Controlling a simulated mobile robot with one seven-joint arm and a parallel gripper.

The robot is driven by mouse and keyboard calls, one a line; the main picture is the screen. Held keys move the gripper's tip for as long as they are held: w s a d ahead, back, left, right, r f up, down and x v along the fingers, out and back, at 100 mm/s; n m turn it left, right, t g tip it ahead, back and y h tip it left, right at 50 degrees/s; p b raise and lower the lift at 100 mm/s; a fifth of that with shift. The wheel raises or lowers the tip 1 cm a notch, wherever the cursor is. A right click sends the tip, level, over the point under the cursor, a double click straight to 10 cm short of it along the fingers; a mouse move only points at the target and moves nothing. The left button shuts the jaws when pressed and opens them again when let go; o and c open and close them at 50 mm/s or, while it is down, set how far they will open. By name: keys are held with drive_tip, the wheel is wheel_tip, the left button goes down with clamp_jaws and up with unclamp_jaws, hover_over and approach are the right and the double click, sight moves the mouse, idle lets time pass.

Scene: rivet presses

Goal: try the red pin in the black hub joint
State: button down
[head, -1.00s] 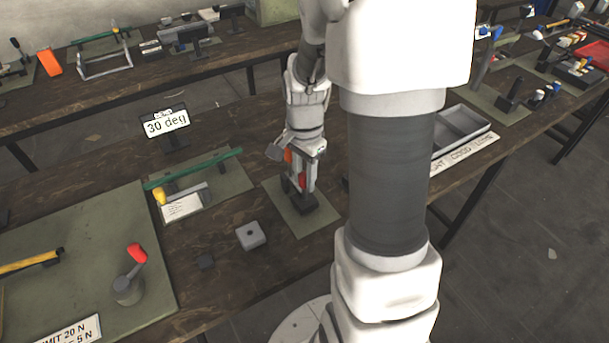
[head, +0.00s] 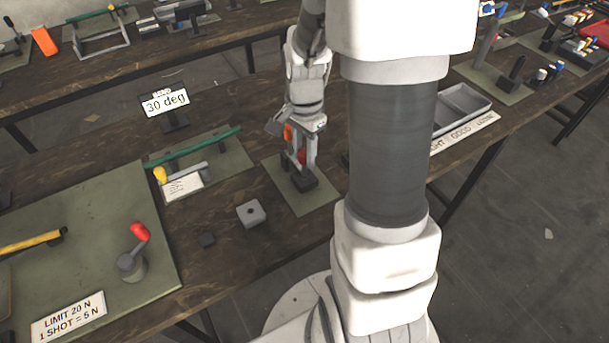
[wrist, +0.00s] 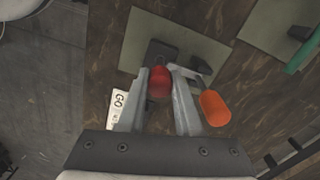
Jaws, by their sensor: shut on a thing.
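My gripper (head: 302,162) points down over the small green mat and is shut on the red pin (head: 302,156). In the wrist view the red pin (wrist: 158,82) sits between the two fingertips (wrist: 158,86). The black hub joint (head: 301,181) lies on the mat directly below the fingers. It also shows in the wrist view as a dark block (wrist: 163,53) just beyond the pin. The pin's lower end is hidden, so I cannot tell whether it is in the hub.
An orange piece (wrist: 214,107) is beside the right finger. A green-bar fixture (head: 195,154) and "30 deg" sign (head: 166,103) stand behind. A divided grey tray (head: 462,108) is right.

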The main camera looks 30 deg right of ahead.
drive_tip(key=shift+r+p, duration=2)
drive_tip(key=shift+r, duration=0.65)
